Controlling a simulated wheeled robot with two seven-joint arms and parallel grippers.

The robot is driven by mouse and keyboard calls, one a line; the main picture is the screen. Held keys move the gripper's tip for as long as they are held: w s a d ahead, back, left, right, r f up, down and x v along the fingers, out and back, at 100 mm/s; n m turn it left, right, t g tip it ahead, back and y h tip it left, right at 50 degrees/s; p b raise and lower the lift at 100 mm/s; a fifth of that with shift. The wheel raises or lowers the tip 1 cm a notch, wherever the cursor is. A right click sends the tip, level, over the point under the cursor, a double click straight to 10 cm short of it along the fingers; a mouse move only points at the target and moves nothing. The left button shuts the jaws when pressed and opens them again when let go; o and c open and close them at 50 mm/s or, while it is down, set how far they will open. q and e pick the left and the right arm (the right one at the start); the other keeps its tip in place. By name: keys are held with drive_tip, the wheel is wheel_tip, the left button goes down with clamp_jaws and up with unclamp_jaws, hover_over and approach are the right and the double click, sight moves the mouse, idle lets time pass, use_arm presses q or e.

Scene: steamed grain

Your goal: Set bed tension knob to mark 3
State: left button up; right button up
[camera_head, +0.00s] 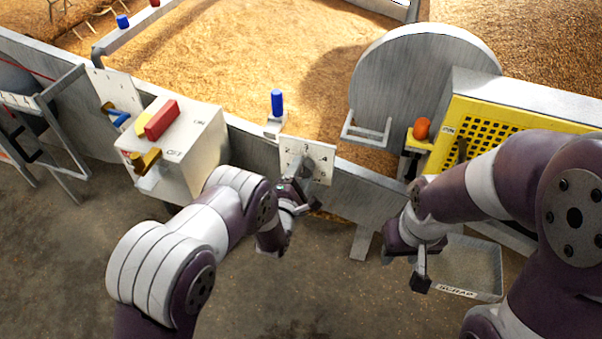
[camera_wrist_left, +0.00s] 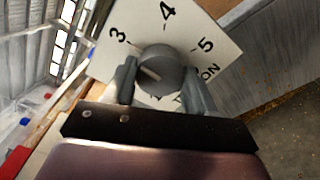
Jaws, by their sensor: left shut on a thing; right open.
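The bed tension knob (camera_wrist_left: 165,68) is a round grey knob with a white pointer line, on a white dial plate (camera_wrist_left: 222,50). Marks 3, 4 and 5 show on the plate in the left wrist view; the lower marks are hidden by my gripper. The line's outer end seems to lie left, below mark 3; its exact mark is hard to tell. My left gripper (camera_wrist_left: 165,85) is shut on the knob, one finger on each side. In the head view, the plate (camera_head: 322,160) stands above my left gripper (camera_head: 298,190), which covers the knob. My right gripper (camera_head: 406,270) is open and empty.
A white switch box (camera_head: 195,155) with a red block stands left of the dial. A blue-topped lever (camera_head: 277,103) is behind it. A yellow grille (camera_head: 490,130), an orange knob (camera_head: 421,128) and a scrap bin (camera_head: 475,265) are right. Bare floor lies between my arms.

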use_arm(q)
drive_tip(key=shift+f, duration=0.1)
idle(0.3)
drive_tip(key=o, duration=1)
drive_tip(key=p+v, duration=0.3)
drive_tip(key=v, duration=0.9)
drive_tip(key=shift+s+a, duration=0.15)
drive_tip(key=shift+s, duration=0.25)
